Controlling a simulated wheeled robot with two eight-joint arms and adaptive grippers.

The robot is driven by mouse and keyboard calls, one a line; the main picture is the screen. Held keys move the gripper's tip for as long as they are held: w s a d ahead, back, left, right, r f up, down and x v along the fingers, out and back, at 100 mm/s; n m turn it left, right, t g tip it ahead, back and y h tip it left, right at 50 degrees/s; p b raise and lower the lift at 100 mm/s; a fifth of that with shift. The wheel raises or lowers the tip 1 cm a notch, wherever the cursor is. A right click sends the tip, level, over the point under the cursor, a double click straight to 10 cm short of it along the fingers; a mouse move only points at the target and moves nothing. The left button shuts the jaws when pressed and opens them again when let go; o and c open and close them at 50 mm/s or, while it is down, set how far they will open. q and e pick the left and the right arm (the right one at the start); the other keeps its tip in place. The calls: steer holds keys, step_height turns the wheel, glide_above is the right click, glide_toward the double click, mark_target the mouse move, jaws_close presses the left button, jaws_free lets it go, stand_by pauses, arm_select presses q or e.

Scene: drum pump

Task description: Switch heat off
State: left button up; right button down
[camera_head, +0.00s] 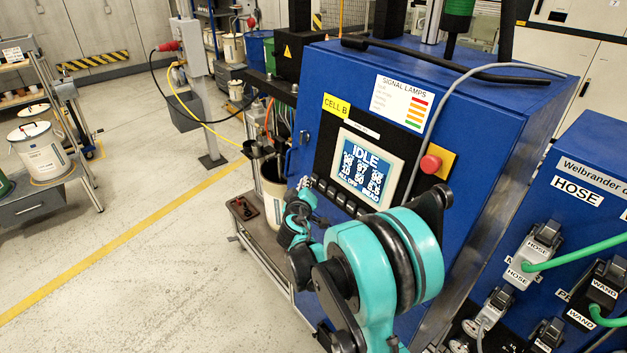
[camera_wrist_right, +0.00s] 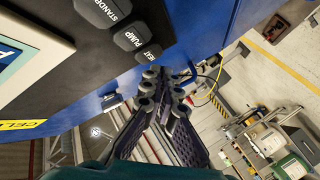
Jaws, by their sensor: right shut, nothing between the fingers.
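A blue cabinet (camera_head: 455,120) marked CELL B carries a screen (camera_head: 366,168) that reads IDLE, with smaller text that is hard to read. A row of dark buttons (camera_head: 338,196) runs below the screen. In the right wrist view the HEAT button (camera_wrist_right: 148,54) is the end one, beside the PUMP button (camera_wrist_right: 130,38) and the STANDBY button (camera_wrist_right: 103,10). My right gripper (camera_head: 306,187) is shut and empty at the HEAT end of the row. Its fingertips (camera_wrist_right: 165,86) show just beside the HEAT button; I cannot tell whether they touch it. My left gripper is out of view.
A red stop button (camera_head: 431,164) on a yellow plate sits right of the screen. Hoses and labelled connectors (camera_head: 532,252) are on a blue unit at right. A bucket (camera_head: 272,190) and cables stand left of the cabinet.

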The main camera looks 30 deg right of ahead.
steer(key=shift+s+a+r, duration=0.1)
steer(key=shift+a+r, duration=0.15)
steer(key=shift+a, duration=1)
steer(key=shift+s+a+r, duration=0.1)
steer(key=shift+a+r, duration=0.1)
steer(key=shift+a, duration=1)
